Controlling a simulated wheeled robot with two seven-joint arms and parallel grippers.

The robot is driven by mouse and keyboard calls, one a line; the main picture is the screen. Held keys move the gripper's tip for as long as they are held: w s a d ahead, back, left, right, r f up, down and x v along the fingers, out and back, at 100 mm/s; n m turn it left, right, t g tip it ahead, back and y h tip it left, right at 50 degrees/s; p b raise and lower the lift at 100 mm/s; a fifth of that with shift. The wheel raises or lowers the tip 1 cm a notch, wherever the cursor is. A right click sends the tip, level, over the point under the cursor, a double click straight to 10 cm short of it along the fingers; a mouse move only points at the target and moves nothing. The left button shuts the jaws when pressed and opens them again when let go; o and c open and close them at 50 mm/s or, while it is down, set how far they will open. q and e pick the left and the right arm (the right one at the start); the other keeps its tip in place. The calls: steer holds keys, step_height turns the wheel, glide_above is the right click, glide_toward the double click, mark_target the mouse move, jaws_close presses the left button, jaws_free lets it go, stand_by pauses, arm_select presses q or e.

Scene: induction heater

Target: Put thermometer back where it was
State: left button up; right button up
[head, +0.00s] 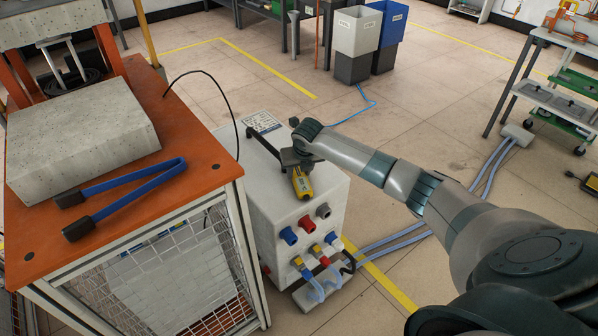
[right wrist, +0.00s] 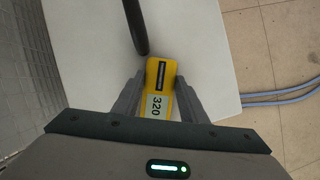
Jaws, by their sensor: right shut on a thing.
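The thermometer (head: 303,183) is a small yellow device on or just above the top of the white induction heater box (head: 263,196), near its front right edge. In the right wrist view the thermometer (right wrist: 157,88) shows a dark strip and a display reading 320. My right gripper (head: 295,164) is shut on it from above, with a finger on each side, as the right wrist view (right wrist: 157,98) also shows. I cannot tell whether the thermometer touches the box top. My left gripper is not in view.
A black handle (head: 262,142) rises from the box top beside the thermometer. An orange-topped bench (head: 190,140) with blue tongs (head: 130,185) and a concrete block (head: 80,138) stands at left. Hoses (head: 395,238) run across the floor at right. Bins (head: 355,40) stand at the back.

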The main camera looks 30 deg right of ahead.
mark_target(303, 185)
steer(key=o, duration=1.1)
steer(key=shift+f, duration=0.1)
steer(key=shift+r, duration=0.2)
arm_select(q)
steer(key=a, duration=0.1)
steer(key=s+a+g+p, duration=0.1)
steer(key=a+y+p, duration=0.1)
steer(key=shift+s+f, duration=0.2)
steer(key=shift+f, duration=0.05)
arm_select(e)
steer(key=v, duration=1.1)
steer(key=shift+s+a+r, duration=0.1)
steer(key=shift+s+r, duration=0.1)
steer(key=shift+r, duration=0.15)
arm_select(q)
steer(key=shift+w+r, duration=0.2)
